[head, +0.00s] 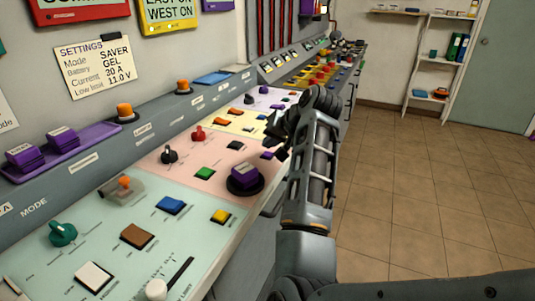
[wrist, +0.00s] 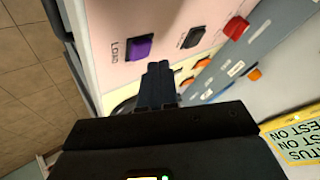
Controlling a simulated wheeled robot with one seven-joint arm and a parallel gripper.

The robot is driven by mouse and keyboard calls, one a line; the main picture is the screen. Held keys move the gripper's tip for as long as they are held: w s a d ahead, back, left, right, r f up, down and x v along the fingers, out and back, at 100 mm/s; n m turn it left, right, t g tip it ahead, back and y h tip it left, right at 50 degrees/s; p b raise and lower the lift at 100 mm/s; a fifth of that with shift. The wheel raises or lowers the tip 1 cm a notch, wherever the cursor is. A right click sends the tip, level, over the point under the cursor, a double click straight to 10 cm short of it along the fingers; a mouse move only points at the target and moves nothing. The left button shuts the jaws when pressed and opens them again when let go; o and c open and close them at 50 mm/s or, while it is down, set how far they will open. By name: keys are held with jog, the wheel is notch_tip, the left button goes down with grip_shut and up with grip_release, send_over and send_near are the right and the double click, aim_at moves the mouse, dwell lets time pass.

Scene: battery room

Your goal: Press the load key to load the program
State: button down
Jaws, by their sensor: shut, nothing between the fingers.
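The load key is a purple square key (wrist: 138,47) marked LOAD on the pale pink panel in the wrist view. In the head view, a purple key (head: 267,155) at the right edge of the pink panel appears to be the same one, close to my gripper. My gripper (wrist: 160,72) is shut and empty. Its fingertips show just below and right of the load key in the wrist view, with a gap in the picture; I cannot tell their height above the panel. In the head view my gripper (head: 277,143) is dark and partly hidden by my arm.
A black key (wrist: 192,37) and a red knob (wrist: 236,27) are beside the load key. A purple block on a round black base (head: 243,180) and a green key (head: 204,173) are nearer on the pink panel. The tiled floor (head: 410,190) at right is clear.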

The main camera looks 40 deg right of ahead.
aim_at(271, 155)
dwell(0.3)
jog(key=shift+f, duration=0.4)
jog(key=shift+f, duration=0.5)
dwell(0.8)
jog(key=shift+r, duration=0.1)
jog(key=shift+r+p, duration=0.8)
jog(key=shift+p, duration=0.05)
notch_tip(271, 155, up, 5)
jog(key=p, duration=0.5)
jog(key=shift+r, duration=0.1)
dwell(0.6)
